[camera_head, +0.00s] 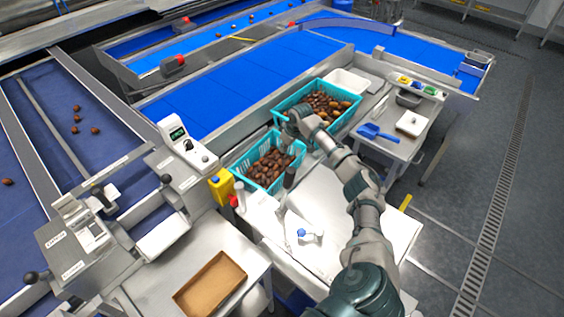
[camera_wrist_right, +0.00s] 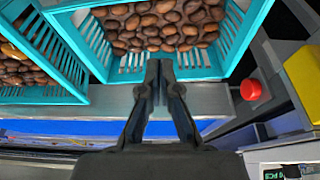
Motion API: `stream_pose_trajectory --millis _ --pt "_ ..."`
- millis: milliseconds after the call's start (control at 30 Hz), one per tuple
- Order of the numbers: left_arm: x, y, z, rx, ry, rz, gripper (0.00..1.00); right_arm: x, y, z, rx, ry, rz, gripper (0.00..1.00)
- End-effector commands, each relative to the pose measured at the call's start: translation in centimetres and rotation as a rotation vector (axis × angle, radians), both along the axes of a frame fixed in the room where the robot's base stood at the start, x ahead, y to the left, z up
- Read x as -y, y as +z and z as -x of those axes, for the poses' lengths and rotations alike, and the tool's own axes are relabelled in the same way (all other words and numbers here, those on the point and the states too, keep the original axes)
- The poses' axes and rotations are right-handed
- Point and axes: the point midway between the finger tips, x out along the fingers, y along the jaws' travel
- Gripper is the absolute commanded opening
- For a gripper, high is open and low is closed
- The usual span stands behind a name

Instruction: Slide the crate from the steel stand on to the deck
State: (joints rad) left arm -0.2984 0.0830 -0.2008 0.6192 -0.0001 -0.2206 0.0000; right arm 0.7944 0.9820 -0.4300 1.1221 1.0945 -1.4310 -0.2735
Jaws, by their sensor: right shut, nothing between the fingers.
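Two turquoise slatted crates of brown dates stand beside the blue belt: a nearer crate (camera_head: 240,166) and a farther, larger-looking crate (camera_head: 350,118). In the wrist view the nearer crate (camera_wrist_right: 222,62) is at the top centre and the other crate (camera_wrist_right: 72,72) at the left. A grey metal surface (camera_wrist_right: 105,108) shows below the crates. I cannot tell stand from deck. My left gripper is out of view.
A side table (camera_head: 385,148) holds a blue scoop (camera_head: 378,132). A white worktop (camera_head: 325,205) with a small bottle (camera_head: 310,236) lies nearer, mostly clear. A red button (camera_wrist_right: 250,89) is right of the fingers.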

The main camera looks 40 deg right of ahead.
Motion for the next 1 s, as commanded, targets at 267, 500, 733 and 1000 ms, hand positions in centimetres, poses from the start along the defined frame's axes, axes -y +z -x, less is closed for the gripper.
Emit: stream_pose_trajectory --millis 267,500,733,1000 --pt "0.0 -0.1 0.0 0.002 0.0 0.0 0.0 -0.1 -3.6 -1.3 -0.003 -0.001 -0.005 0.0" --pt "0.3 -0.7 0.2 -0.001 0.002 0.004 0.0 -0.5 -7.9 -2.9 -0.002 -0.001 -0.002 0.0" --pt "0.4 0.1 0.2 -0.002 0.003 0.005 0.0 0.0 -9.2 -1.7 -0.003 0.001 0.004 0.0" --pt "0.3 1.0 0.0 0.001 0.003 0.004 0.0 0.3 -9.4 0.4 -0.001 0.001 -0.002 0.0"
